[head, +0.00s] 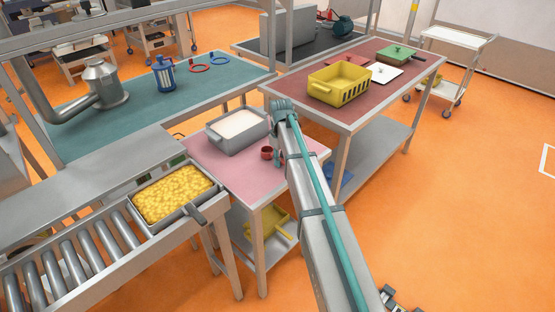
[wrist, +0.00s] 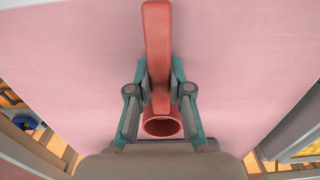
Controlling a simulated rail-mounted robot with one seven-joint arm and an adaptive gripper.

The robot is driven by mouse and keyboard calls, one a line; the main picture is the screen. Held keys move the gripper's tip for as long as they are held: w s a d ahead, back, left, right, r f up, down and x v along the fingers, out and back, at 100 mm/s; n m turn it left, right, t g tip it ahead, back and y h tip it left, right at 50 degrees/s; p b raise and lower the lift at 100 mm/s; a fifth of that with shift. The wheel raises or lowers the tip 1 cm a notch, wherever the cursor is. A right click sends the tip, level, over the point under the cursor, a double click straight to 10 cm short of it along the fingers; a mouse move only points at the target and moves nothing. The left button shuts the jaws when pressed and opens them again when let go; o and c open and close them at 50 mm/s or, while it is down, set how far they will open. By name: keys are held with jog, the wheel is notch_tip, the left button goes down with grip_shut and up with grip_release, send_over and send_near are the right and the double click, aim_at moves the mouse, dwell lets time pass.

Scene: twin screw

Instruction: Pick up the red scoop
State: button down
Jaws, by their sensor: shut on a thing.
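The red scoop (head: 267,153) shows at the pink-topped table, just left of my arm in the head view. In the wrist view the scoop (wrist: 158,40) has its long flat handle pointing up the picture and its round cup (wrist: 162,126) toward my palm. My gripper (wrist: 159,78) is shut on the handle, one teal-and-grey finger on each side. In the head view my gripper (head: 279,158) is small and partly hidden by my arm. I cannot tell whether the scoop touches the tabletop.
The pink table (head: 225,178) also bears a grey bin (head: 212,137) of white material behind the scoop. A tray (head: 208,193) of yellow pieces with a dark handle sits left, by the roller conveyor (head: 95,250). A yellow crate (head: 322,93) stands on the dark red table (head: 370,82) at right.

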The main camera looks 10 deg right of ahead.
jog(key=shift+r, duration=0.65)
jog(key=s+a+r+b, duration=0.4)
jog(key=s+a+r, duration=0.4)
jog(key=s+r, duration=0.3)
jog(key=shift+s+r, duration=0.2)
jog(key=shift+a, duration=0.1)
